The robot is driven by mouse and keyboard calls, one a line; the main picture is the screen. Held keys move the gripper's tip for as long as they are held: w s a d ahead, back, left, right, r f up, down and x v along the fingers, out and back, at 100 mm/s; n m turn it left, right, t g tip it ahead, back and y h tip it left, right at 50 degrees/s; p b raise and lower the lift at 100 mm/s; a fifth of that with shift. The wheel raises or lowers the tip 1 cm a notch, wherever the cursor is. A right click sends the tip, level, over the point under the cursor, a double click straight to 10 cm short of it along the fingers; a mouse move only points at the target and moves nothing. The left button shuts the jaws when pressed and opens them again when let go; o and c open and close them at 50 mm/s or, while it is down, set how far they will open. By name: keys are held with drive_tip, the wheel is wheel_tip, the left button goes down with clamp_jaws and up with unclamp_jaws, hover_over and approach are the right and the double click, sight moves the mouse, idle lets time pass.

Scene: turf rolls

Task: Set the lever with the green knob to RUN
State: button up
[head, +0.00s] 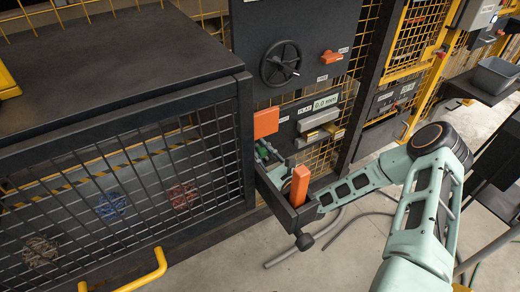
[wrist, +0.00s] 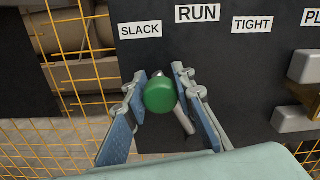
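The green knob (wrist: 160,96) is on a grey lever (wrist: 185,122) in front of a dark panel. The lever leans up and left, with the knob below the gap between the SLACK label (wrist: 140,30) and the RUN label (wrist: 198,13). The TIGHT label (wrist: 252,25) is to the right. My gripper (wrist: 161,78) has its fingers on either side of the knob. A small gap shows on the knob's right; contact on the left is unclear. In the head view the knob (head: 262,151) is small and my fingers are mostly hidden.
A black handwheel (head: 281,63) and an orange plate (head: 266,122) are above. A dark mesh-fronted cabinet (head: 120,80) fills the left. Yellow wire mesh (wrist: 60,150) lies beside the panel.

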clamp_jaws()
drive_tip(key=shift+w+d+r+m+p, duration=0.2)
drive_tip(key=shift+d+r+m+p, duration=0.15)
drive_tip(key=shift+p, duration=0.6)
drive_tip(key=shift+w+d+r+m+p, duration=0.1)
drive_tip(key=shift+w+d+m+p, duration=0.45)
drive_tip(key=shift+d+m+p, duration=0.45)
drive_tip(key=shift+w+d+m+p, duration=0.55)
drive_tip(key=shift+m+p, duration=0.25)
drive_tip(key=shift+m, duration=0.35)
drive_tip(key=o, duration=0.6)
unclamp_jaws()
